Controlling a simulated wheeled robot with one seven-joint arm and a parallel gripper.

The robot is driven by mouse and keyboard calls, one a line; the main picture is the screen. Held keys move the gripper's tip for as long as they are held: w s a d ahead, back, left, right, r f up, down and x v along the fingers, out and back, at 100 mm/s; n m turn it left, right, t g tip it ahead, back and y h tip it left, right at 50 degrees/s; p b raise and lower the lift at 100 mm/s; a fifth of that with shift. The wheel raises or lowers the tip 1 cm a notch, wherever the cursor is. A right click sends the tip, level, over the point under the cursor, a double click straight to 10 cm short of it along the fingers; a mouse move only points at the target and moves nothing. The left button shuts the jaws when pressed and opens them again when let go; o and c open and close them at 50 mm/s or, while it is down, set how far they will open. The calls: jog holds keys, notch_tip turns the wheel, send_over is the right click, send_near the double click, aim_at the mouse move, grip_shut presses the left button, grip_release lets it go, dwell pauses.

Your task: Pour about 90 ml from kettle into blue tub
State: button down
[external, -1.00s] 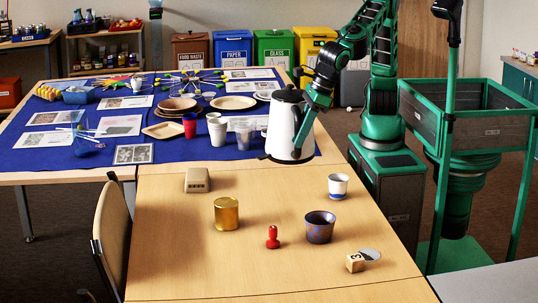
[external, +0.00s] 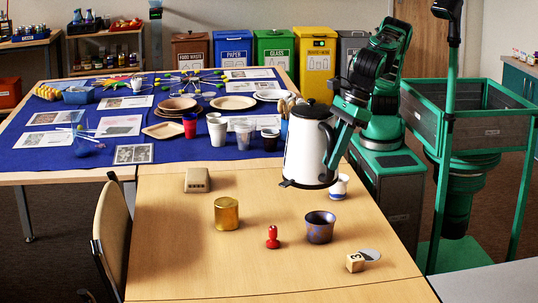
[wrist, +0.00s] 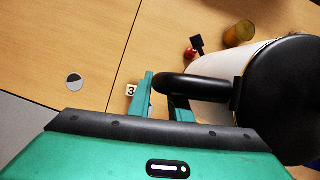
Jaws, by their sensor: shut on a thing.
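In the wrist view the fingers (wrist: 164,100) close around the black handle (wrist: 195,86), with the kettle's lid (wrist: 285,95) at the right. The blue tub (external: 320,229), dark with a mottled pattern, stands upright on the table, nearer the camera than the kettle. The tub is not visible in the wrist view, and its contents cannot be seen.
A gold cylinder (external: 226,213), red peg (external: 272,237), numbered block (external: 355,262), grey disc (external: 370,254) and beige block (external: 197,180) lie around. The table's front left is clear.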

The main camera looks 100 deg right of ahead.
jog(key=s+a+f+n+y, duration=0.2)
jog(key=s+a+n, duration=0.1)
jog(key=s+a, duration=1.25)
notch_tip(320, 180, down, 10)
jog(key=shift+w+a+g, duration=0.2)
jog(key=shift+w+g, duration=0.1)
jog(key=shift+w, duration=0.05)
dwell(0.3)
jog(key=shift+f, duration=0.1)
